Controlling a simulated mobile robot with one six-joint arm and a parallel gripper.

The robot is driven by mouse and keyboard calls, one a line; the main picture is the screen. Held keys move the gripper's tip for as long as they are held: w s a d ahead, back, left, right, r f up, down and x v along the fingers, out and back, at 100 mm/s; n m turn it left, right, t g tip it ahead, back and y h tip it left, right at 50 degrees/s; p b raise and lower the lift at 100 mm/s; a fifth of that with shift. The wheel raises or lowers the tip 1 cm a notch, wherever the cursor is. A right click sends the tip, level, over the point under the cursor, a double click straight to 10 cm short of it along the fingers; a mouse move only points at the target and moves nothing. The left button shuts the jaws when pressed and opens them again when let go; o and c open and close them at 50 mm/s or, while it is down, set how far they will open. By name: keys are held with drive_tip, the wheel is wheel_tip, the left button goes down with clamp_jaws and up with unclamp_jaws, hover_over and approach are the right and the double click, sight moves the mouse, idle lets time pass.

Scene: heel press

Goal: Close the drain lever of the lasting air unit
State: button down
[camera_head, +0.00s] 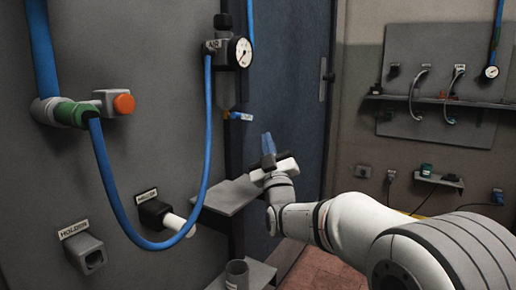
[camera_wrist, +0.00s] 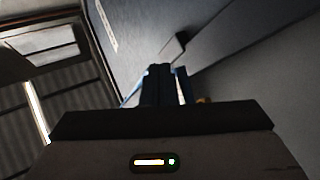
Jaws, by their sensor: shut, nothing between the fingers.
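The air unit (camera_head: 228,48), marked AIR, is on the grey panel at upper middle, with a round white gauge (camera_head: 243,52). Below it a small brass valve with a blue lever (camera_head: 241,116) sticks out roughly level to the right. My gripper (camera_head: 267,143) is just below and right of the lever, pointing up, shut and empty, and appears apart from it. In the wrist view the dark fingers (camera_wrist: 165,85) are together at the centre. A small brass-coloured bit (camera_wrist: 203,99) shows just right of them, mostly hidden by the gripper body.
A blue hose (camera_head: 207,130) hangs from the unit and loops left to a green fitting (camera_head: 72,113) near an orange knob (camera_head: 124,104). A grey shelf (camera_head: 228,195) juts out below my gripper. A dark blue door (camera_head: 290,100) stands behind. Another gauge (camera_head: 491,72) is on the far wall.

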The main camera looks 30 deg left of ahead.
drive_tip(key=s+d+f+p, duration=0.2)
drive_tip(key=d+f+p, duration=0.1)
drive_tip(key=d+f, duration=0.3)
wheel_tip(320, 180, down, 2)
drive_tip(key=shift+s+f, duration=0.15)
drive_tip(key=shift+f, duration=0.05)
drive_tip(key=shift+r, duration=0.1)
